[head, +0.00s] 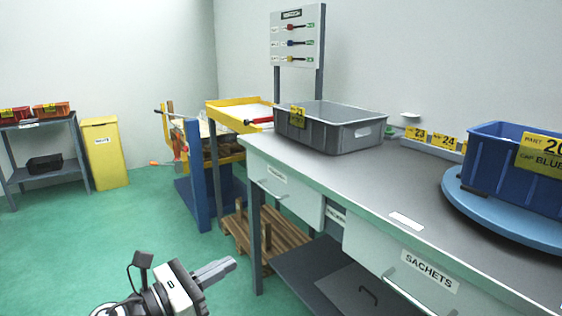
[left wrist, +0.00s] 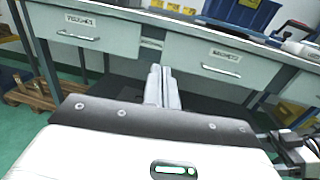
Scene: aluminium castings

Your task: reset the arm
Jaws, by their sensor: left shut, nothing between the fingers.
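My left gripper (head: 217,271) is at the bottom of the head view, over the green floor and to the left of the workbench. Its fingers are together and hold nothing. In the left wrist view the closed fingers (left wrist: 162,88) point toward the front of the bench, below the drawers, apart from them. My right gripper is not in the head view.
The grey workbench (head: 350,185) has drawers and a lower shelf. On it are a grey crate (head: 345,138) and a blue bin (head: 490,168) on a round blue turntable (head: 455,195). A wooden pallet (head: 270,240) lies beside it. The green floor (head: 90,235) at left is clear.

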